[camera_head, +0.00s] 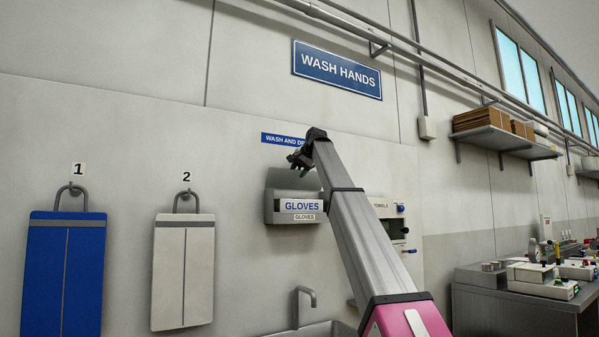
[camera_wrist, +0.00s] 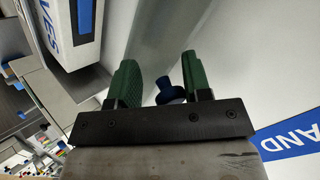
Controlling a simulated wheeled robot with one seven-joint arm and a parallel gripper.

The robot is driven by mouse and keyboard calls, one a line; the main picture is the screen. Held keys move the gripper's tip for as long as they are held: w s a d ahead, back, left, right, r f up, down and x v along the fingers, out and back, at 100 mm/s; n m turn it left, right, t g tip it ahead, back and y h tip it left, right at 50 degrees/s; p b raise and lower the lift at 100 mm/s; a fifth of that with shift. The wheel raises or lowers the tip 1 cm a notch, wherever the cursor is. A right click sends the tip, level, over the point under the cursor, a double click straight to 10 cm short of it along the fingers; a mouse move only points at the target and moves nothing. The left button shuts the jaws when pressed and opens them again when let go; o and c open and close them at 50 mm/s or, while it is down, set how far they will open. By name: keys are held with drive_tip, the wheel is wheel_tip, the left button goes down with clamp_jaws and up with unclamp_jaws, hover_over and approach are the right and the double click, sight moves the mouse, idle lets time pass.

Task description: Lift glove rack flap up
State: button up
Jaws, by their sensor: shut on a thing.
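The glove rack (camera_head: 268,209) is a grey wall box with a white GLOVES label (camera_head: 302,205) on its front. Its grey flap (camera_head: 284,179) shows above the label and looks tilted up, partly behind my gripper. My gripper (camera_head: 302,167) is at the flap's upper part. A grey-green surface, apparently the flap (camera_wrist: 165,35), lies beyond the fingers. The knob is hidden in the head view.
A blue sign (camera_head: 284,139) is on the wall just above the rack, partly behind my arm. A towel dispenser (camera_head: 392,222) is close on the right. A sink tap (camera_head: 303,303) is below. Two hanging boards, blue (camera_head: 65,270) and white (camera_head: 183,270), are at the left.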

drive_tip(key=shift+w+r, duration=0.15)
drive_tip(key=shift+w, duration=0.2)
drive_tip(key=o, duration=0.9)
drive_tip(key=shift+w, duration=0.15)
drive_tip(key=shift+d, duration=0.1)
drive_tip(key=shift+s, duration=0.2)
drive_tip(key=shift+s+d+r, duration=0.3)
drive_tip(key=shift+s, duration=0.15)
drive_tip(key=v, duration=0.9)
drive_tip(key=shift+r, duration=0.1)
